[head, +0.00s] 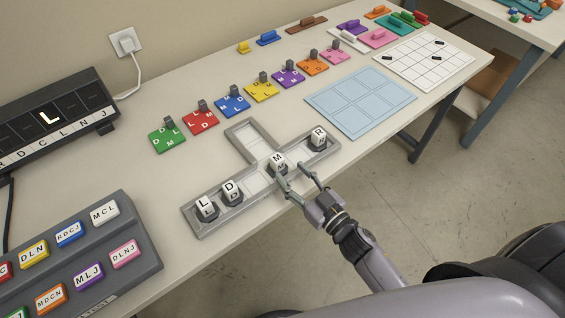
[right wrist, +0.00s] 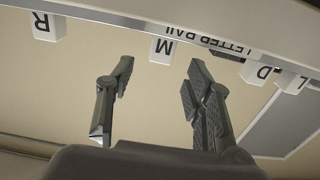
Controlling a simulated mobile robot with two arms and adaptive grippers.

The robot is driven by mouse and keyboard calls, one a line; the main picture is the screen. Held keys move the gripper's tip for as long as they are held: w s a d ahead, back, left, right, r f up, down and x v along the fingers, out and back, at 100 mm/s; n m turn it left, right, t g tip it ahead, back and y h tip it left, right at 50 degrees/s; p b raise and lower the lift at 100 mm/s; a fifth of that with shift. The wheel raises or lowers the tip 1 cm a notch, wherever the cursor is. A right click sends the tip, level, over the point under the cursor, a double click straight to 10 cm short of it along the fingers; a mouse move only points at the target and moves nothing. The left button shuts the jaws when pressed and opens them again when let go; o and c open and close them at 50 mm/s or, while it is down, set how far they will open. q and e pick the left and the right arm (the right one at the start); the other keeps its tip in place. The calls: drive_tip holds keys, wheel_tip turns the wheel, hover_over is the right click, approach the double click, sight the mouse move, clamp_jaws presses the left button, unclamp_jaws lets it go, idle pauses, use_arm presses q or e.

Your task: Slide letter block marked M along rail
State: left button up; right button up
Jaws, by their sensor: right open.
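The white letter block marked M (head: 278,161) sits in the grey T-shaped letter rail (head: 262,180), near where the side branch meets the long channel. Blocks L (head: 206,205) and D (head: 231,190) stand to its left, and block R (head: 318,136) stands at the right end. My right gripper (head: 291,173) is open and empty at the rail's front side, beside the M block. In the right wrist view, the M block (right wrist: 164,47) shows upside down between and beyond the open fingertips (right wrist: 158,72); I cannot tell whether they touch it. My left gripper is not in view.
Coloured letter tiles (head: 232,103) line the table behind the rail. A light blue grid mat (head: 361,101) lies to the right. A grey button panel (head: 136,222) stands front left, and a black letter display (head: 50,115) stands back left.

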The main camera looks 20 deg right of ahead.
drive_tip(key=v, duration=0.5)
drive_tip(key=shift+w, duration=0.15)
drive_tip(key=d+f+m+g+h, duration=0.1)
drive_tip(key=d+m+g+h, duration=0.25)
drive_tip(key=d+h, duration=0.25)
drive_tip(key=s+a+f+g, duration=0.1)
drive_tip(key=s+f+g, duration=0.3)
drive_tip(key=f, duration=0.6)
drive_tip(key=s+f+n+g, duration=0.15)
drive_tip(key=s+f, duration=0.35)
drive_tip(key=f, duration=0.6)
drive_tip(key=s+a+f+g, duration=0.1)
drive_tip(key=s+f+g, duration=0.3)
drive_tip(key=f, duration=0.6)
drive_tip(key=s+f+g, duration=0.1)
drive_tip(key=s+f, duration=0.5)
drive_tip(key=s, duration=0.4)
drive_tip(key=s+d+f+g, duration=0.1)
drive_tip(key=s+f+g, duration=0.1)
drive_tip(key=s+f, duration=0.5)
drive_tip(key=s, duration=0.3)
drive_tip(key=shift+s+d+f, duration=0.2)
drive_tip(key=shift+d, duration=0.1)
